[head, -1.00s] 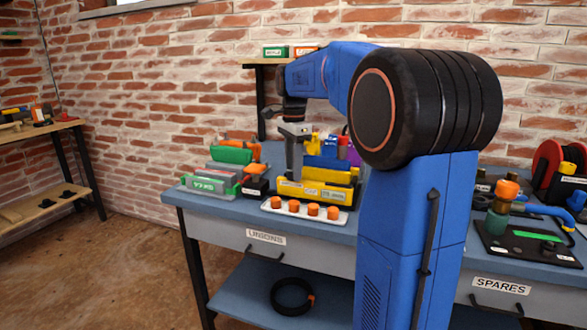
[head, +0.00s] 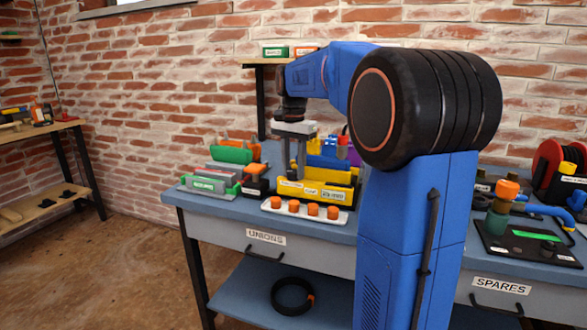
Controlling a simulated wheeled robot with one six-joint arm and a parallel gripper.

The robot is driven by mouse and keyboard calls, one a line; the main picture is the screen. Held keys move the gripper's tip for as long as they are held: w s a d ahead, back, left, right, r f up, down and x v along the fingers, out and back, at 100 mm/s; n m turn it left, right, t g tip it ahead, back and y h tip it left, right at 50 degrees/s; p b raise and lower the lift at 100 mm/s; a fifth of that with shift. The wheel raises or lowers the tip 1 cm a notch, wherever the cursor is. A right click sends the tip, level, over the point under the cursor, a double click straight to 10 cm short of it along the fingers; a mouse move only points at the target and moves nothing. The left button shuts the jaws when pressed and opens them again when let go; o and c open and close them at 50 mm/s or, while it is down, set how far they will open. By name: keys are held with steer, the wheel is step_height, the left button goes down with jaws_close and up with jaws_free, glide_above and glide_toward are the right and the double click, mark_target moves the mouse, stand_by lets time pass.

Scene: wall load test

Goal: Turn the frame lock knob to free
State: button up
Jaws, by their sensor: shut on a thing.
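My gripper (head: 293,174) points straight down over the back left of the yellow and black block on the workbench. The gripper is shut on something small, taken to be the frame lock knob. The yellow block (head: 315,189) stands upright on the blue workbench (head: 215,208).
A white strip (head: 293,218) with several orange caps lies in front of the block. Green and grey holders (head: 208,184) stand to the left. My arm hides the bench's middle. A black board (head: 530,248) with fittings lies at the right.

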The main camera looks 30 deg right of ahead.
mark_target(294, 171)
steer(key=n, duration=1.1)
steer(key=shift+n, duration=0.5)
steer(key=o, duration=1)
steer(key=shift+o, duration=0.2)
step_height(294, 171, up, 17)
steer(key=shift+r, duration=0.2)
